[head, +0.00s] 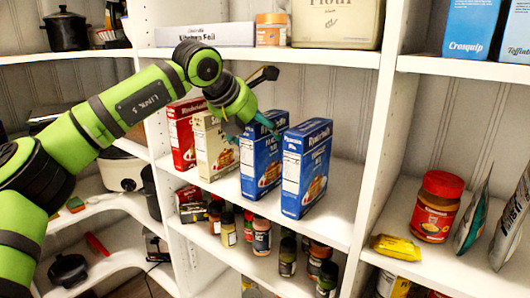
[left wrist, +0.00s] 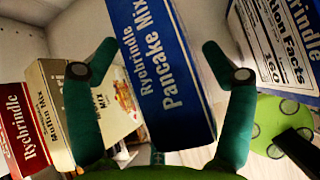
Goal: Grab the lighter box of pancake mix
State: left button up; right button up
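Two blue pancake mix boxes stand upright side by side on the middle shelf, a left one (head: 262,160) and a right one (head: 306,170). They look nearly the same blue. My left gripper (head: 252,130) is at the upper part of the left blue box and hides part of its top. In the left wrist view my left gripper (left wrist: 172,68) is open, with a blue box labelled Pancake Mix (left wrist: 160,75) between its spread fingers. A gap shows at the right finger; I cannot tell whether the left finger touches. My right gripper is not in view.
A cream muffin mix box (head: 214,150) and a red box (head: 184,135) stand left of the blue boxes. A shelf divider (head: 375,150) rises on the right. Above is a shelf with a flour tin (head: 335,22). Jars (head: 261,237) stand below.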

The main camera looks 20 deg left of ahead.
pick_arm(q)
jog(key=shift+d, duration=0.1)
jog(key=c, duration=0.4)
